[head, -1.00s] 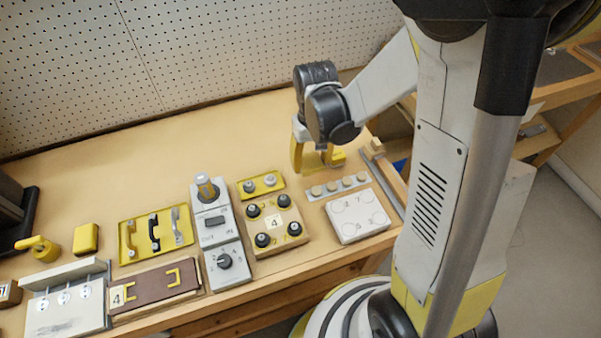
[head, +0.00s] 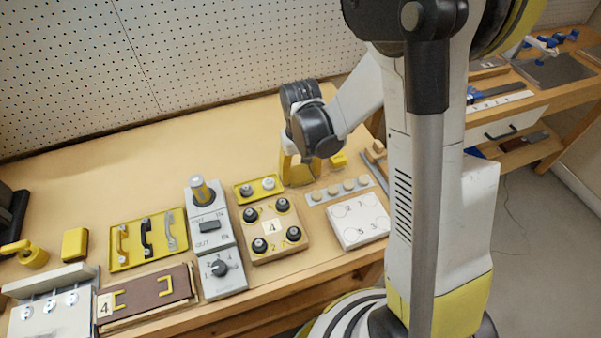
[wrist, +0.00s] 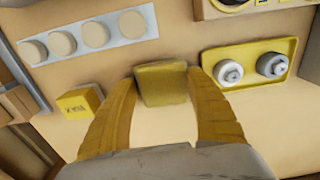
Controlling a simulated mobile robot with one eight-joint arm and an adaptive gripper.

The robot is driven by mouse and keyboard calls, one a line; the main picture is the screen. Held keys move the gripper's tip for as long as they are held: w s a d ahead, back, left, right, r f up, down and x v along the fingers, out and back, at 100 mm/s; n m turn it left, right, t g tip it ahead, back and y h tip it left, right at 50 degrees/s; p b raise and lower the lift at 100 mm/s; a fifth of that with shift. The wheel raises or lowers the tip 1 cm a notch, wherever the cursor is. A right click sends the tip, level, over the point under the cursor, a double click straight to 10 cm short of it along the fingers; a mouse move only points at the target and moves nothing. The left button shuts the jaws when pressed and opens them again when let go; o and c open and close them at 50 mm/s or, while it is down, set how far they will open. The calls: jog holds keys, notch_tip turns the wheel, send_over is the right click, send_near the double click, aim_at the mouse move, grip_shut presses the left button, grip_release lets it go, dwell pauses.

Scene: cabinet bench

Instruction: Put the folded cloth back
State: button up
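My gripper (wrist: 162,80) has its two yellow fingers on either side of a small olive-yellow folded cloth (wrist: 162,87). The fingertips appear to press on its sides, so the gripper looks shut on it. In the head view my gripper (head: 298,170) is low over the bench, just behind and right of the small yellow tray with two knobs (head: 245,192). The cloth cannot be made out clearly there, and its clearance from the bench is hard to tell.
A small yellow box (wrist: 80,104) stands near one finger; it also shows in the head view (head: 338,159). A grey strip with several round discs (head: 312,197) and a white board (head: 345,235) lie in front. The back of the bench (head: 150,135) is clear.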

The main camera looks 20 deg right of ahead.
jog(key=shift+r, duration=0.15)
notch_tip(320, 180, up, 12)
jog(key=p, duration=0.5)
notch_tip(320, 180, up, 9)
jog(key=t, duration=0.3)
send_over(301, 172)
jog(key=s, duration=0.5)
jog(key=s+r+t, duration=0.4)
jog(key=s, duration=0.3)
jog(key=shift+s+r, duration=0.2)
jog(key=shift+s, duration=0.1)
dwell(4.6)
